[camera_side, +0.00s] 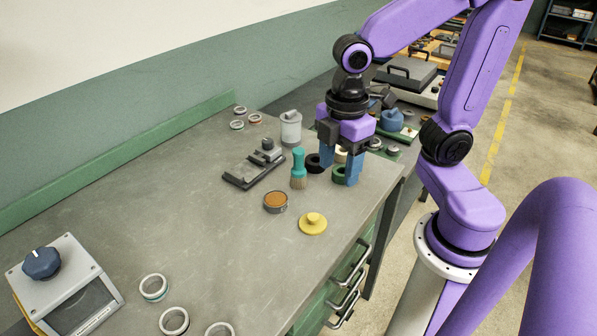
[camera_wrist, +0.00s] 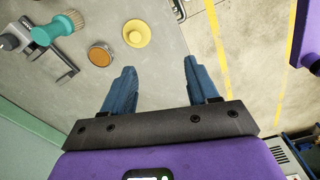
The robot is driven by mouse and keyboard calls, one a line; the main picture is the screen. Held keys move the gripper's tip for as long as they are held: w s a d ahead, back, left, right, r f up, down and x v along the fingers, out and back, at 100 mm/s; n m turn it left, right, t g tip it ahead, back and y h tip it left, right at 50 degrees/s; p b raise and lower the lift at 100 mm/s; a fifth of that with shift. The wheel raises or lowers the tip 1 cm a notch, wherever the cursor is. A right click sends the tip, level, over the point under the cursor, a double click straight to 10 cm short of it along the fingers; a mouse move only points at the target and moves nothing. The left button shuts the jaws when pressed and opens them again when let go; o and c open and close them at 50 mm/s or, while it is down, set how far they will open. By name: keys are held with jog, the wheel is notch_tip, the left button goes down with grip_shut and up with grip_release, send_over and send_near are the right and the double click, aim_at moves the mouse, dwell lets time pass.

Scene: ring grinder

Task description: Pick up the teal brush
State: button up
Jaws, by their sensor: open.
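The teal brush (camera_side: 298,165) stands upright on the grey bench in the side view, bristles down, with a tan bristle end. In the wrist view the teal brush (camera_wrist: 55,29) shows at the upper left, seen from above at a slant. My gripper (camera_side: 340,178) has blue fingers pointing down, to the right of the brush and apart from it. In the wrist view my gripper (camera_wrist: 157,70) is open, and nothing is between its fingers.
An orange-filled round tin (camera_side: 275,202) and a yellow knobbed lid (camera_side: 313,223) sit in front of the brush. Dark and green rings lie near my fingers. The bench's left middle is clear.

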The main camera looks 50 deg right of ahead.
jog(key=w+d+r+n, duration=0.3)
jog(key=w+d, duration=0.1)
jog(key=w, duration=0.7)
jog(key=r+n, duration=0.1)
jog(key=n, duration=0.2)
send_over(299, 150)
jog(key=f, duration=1.1)
jog(key=shift+s+d+f, duration=0.1)
jog(key=shift+d+f, duration=0.2)
jog(key=shift+f, duration=0.1)
jog(key=shift+a+f, duration=0.15)
jog(key=shift+f, duration=1.2)
jog(key=shift+a+f, duration=0.1)
jog(key=shift+f, duration=1.2)
grip_shut()
jog(key=shift+r, duration=0.15)
